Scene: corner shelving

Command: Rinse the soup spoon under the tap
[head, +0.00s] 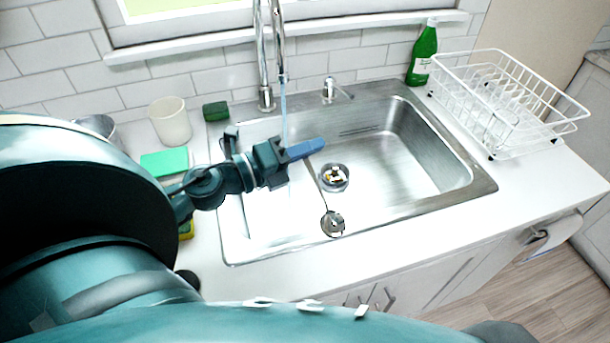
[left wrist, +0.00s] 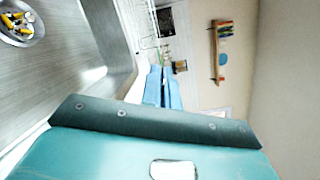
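The soup spoon (head: 333,222) hangs tilted in the sink (head: 243,245), its bowl lowest, near the front wall. My left gripper (head: 307,149) is over the sink, its blue fingers shut on the upper end of the spoon's thin handle. In the left wrist view the fingers (left wrist: 163,88) are close together; the spoon is hidden there. The tap (head: 263,60) stands behind the sink. A thin stream of water (head: 284,112) falls from it to about the gripper; where it lands is hidden. The spoon's bowl is to the right and front of the stream. My right gripper is not in view.
The drain (head: 335,177) holds small yellowish bits. A dish rack (head: 500,100) and a green bottle (head: 423,52) stand right of the sink. A cup (head: 170,121), a dark green sponge (head: 215,111) and a green cloth (head: 164,162) are on the left. The sink's right half is clear.

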